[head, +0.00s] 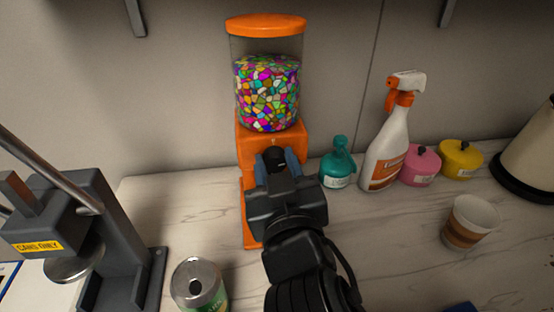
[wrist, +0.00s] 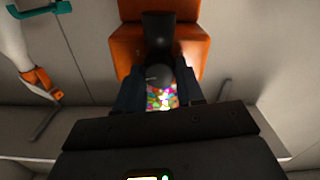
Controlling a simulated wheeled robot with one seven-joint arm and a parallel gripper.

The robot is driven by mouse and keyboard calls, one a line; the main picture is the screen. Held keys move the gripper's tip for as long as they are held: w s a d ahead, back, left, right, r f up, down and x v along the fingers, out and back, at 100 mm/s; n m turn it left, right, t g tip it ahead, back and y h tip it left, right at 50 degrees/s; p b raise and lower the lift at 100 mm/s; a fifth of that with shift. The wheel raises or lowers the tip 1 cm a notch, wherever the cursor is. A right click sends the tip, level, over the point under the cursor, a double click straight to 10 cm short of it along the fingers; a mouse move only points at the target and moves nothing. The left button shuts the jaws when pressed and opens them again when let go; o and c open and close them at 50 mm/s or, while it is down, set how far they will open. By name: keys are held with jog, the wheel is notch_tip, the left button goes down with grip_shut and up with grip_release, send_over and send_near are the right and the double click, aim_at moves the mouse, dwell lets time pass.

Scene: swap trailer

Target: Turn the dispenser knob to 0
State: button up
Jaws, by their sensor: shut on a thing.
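The orange dispenser (head: 271,139) stands against the back wall, with a clear globe of colourful candies (head: 268,92) under an orange lid. Its black knob (head: 274,156) is on the front of the orange body. My gripper (head: 276,164) reaches the dispenser front from below, its two fingers on either side of the knob and shut on it. In the wrist view the dark knob (wrist: 158,45) shows against the orange body (wrist: 126,46), with my gripper (wrist: 160,88) around its near part. No number or pointer mark on the knob can be read.
To the right stand a teal bottle (head: 338,168), a spray bottle (head: 387,145), pink (head: 420,168) and yellow (head: 461,161) pots and a paper cup (head: 469,222). At left are a can (head: 199,285) and a grey can press (head: 120,235). Counter right of my arm is mostly clear.

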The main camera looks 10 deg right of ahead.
jog(key=n+p, duration=0.1)
jog(key=n, duration=0.4)
jog(key=shift+a+p, duration=0.1)
jog(key=shift+p, duration=0.25)
jog(key=shift+f, duration=0.1)
dwell(0.3)
jog(key=o, duration=1)
jog(key=shift+s+b, duration=0.9)
jog(key=shift+s, duration=3)
